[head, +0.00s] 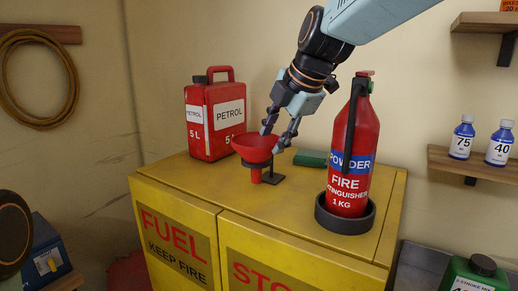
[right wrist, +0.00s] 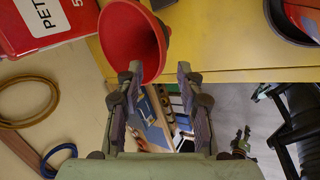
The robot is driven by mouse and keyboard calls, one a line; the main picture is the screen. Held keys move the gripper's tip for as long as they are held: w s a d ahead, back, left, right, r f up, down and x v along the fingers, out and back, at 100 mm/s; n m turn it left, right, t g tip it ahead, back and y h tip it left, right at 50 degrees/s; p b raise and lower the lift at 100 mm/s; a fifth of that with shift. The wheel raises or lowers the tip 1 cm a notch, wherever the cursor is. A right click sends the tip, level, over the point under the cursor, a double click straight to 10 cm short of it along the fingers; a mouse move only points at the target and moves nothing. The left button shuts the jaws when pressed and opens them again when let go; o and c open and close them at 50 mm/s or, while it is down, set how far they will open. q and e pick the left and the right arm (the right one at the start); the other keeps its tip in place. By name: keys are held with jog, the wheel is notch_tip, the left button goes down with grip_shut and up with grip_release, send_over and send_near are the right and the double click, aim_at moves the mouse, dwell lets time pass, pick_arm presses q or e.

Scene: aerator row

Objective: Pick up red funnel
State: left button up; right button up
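The red funnel (head: 256,146) stands upright, wide mouth up, in a small dark stand (head: 271,179) on top of the yellow cabinet. My right gripper (head: 273,140) is at the funnel's right rim, with its fingers pointing down. In the right wrist view the funnel (right wrist: 125,40) is beyond the fingertips, and its rim overlaps the left one. The fingers (right wrist: 160,68) are spread apart with nothing gripped between them. I cannot tell whether a finger touches the rim. My left gripper is not seen in the head view.
A red petrol can (head: 215,115) stands behind the funnel to the left. A fire extinguisher (head: 352,150) stands in a dark round holder to the right. A green block (head: 310,158) lies behind, near the wall. The yellow cabinet top (head: 205,180) is bare at the front left.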

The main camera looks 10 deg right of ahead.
aim_at(270, 154)
jog(key=p+x, duration=0.1)
jog(key=x, duration=0.1)
jog(key=d+x, duration=0.1)
jog(key=x, duration=0.2)
jog(key=shift+w+d+f+p, duration=0.1)
jog(key=shift+w+f+p, duration=0.05)
jog(key=shift+f+p, duration=0.15)
jog(key=shift+w+f, duration=0.1)
jog(key=shift+a, duration=0.85)
jog(key=shift+c, duration=0.2)
jog(key=shift+d, duration=0.75)
jog(key=c, duration=0.6)
grip_shut()
jog(key=shift+a, duration=0.45)
jog(key=shift+d+f, duration=0.1)
